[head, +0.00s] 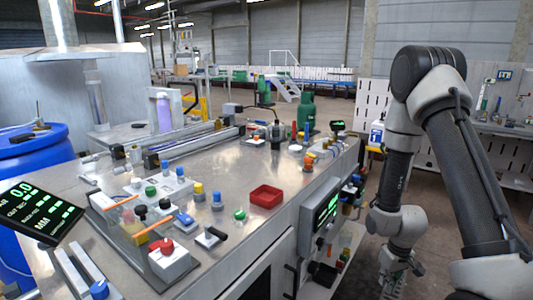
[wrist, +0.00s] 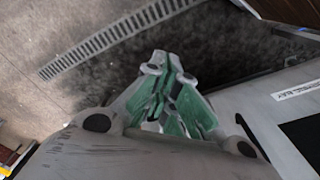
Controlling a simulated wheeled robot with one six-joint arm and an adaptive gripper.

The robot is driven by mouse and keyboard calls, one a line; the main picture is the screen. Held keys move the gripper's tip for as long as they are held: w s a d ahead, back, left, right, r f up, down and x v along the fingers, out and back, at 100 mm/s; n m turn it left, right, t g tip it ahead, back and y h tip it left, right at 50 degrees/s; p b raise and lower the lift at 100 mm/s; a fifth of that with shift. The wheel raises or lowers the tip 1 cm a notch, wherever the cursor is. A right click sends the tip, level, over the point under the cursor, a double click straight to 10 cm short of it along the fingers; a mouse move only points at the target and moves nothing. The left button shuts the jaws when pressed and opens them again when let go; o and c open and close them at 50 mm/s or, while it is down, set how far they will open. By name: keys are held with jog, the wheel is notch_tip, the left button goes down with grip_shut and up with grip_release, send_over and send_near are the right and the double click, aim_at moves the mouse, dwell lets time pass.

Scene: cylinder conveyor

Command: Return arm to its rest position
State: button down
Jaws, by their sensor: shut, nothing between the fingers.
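My gripper (wrist: 160,65) is shut and empty in the wrist view, pointing down toward the dark floor beside the machine bench. In the head view my arm is folded at the right, and my gripper (head: 393,284) hangs low at the bottom edge, to the right of the bench. It is partly cut off there and apart from the bench top.
The metal bench (head: 240,180) with buttons, knobs and a red tray (head: 266,196) fills the middle. A screen (head: 326,210) sits on its right side. A blue drum (head: 40,150) stands at the left. A floor grate (wrist: 115,37) crosses the wrist view.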

jog(key=s+r+m+t, duration=0.1)
jog(key=s+r, duration=0.5)
jog(key=r, duration=0.7)
jog(key=s+a+r+t, duration=0.1)
jog(key=s+r, duration=0.5)
jog(key=r, duration=0.7)
jog(key=s+r+m+t, duration=0.1)
jog(key=s+r, duration=0.5)
jog(key=r, duration=0.8)
jog(key=shift+a+m+t, duration=0.25)
jog(key=shift+m+t, duration=0.05)
jog(key=shift+t, duration=0.2)
